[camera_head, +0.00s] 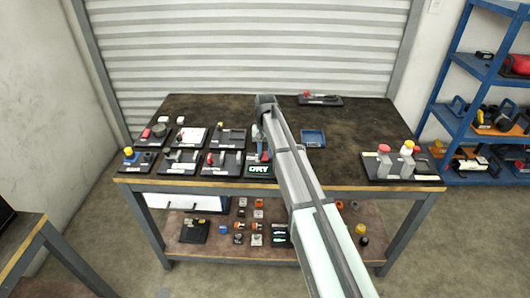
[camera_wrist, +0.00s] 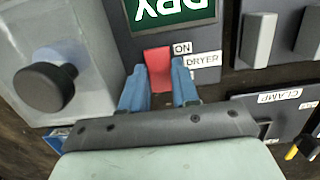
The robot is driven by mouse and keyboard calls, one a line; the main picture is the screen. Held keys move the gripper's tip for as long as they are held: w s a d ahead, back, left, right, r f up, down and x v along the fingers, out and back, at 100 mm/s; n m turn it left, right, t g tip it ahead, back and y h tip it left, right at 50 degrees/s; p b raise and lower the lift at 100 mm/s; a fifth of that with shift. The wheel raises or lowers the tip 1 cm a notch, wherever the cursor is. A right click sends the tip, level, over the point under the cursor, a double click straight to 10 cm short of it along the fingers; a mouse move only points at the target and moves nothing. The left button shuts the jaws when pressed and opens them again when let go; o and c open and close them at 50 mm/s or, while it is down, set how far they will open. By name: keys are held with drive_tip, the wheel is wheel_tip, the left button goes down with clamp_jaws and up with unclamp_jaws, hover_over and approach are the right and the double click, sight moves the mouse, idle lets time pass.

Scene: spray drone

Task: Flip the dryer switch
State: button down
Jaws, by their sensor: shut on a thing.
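The dryer switch is a red lever (camera_wrist: 157,66) on a dark panel, beside labels reading ON and DRYER. A green DRY display (camera_wrist: 172,12) sits at the top of the wrist view, upside down there. The display also shows near the table's front edge in the head view (camera_head: 259,170). My gripper (camera_wrist: 159,84) has its blue fingers on either side of the red lever and is shut on it. In the head view my arm covers part of this station.
A grey box with a black round knob (camera_wrist: 45,86) stands close on the left in the wrist view. Grey levers (camera_wrist: 258,38) and a CLAMP label (camera_wrist: 279,97) are on the right. A blue tray (camera_head: 313,138) lies right of my arm. Several control panels crowd the table's left.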

drive_tip(key=c, duration=1.1)
unclamp_jaws()
drive_tip(key=shift+w+r, duration=0.3)
drive_tip(key=shift+r, duration=2)
drive_tip(key=shift+w+r, duration=0.35)
drive_tip(key=shift+r, duration=1.95)
drive_tip(key=shift+w+r, duration=0.3)
drive_tip(key=shift+r, duration=2)
drive_tip(key=shift+s, duration=0.1)
